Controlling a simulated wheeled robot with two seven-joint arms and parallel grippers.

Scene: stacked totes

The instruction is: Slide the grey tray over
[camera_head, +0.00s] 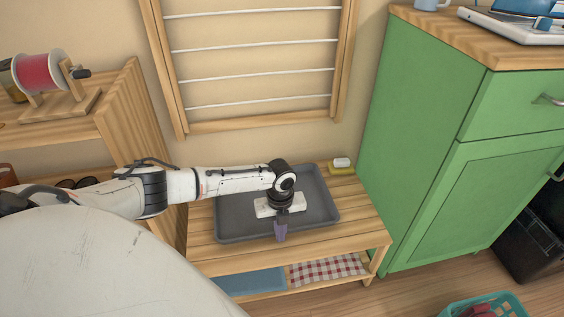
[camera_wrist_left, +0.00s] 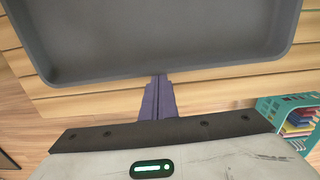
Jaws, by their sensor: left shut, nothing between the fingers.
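The grey tray (camera_head: 237,227) lies on a low slatted wooden bench (camera_head: 350,222) against the wall, and it looks empty. My left arm reaches in from the left over the tray. My left gripper (camera_head: 281,236) points down at the tray's front edge, with its purple fingers shut and nothing between them. In the left wrist view the shut fingers (camera_wrist_left: 160,84) are at the outer side of the tray's rim (camera_wrist_left: 165,77); I cannot tell whether they touch it. My right gripper is not in view.
A yellow dish with a white bar (camera_head: 342,164) sits at the bench's back right corner. The green cabinet (camera_head: 415,130) stands close on the right and a wooden shelf (camera_head: 140,110) on the left. A teal basket (camera_head: 485,306) is on the floor. Folded cloths (camera_head: 325,269) lie below.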

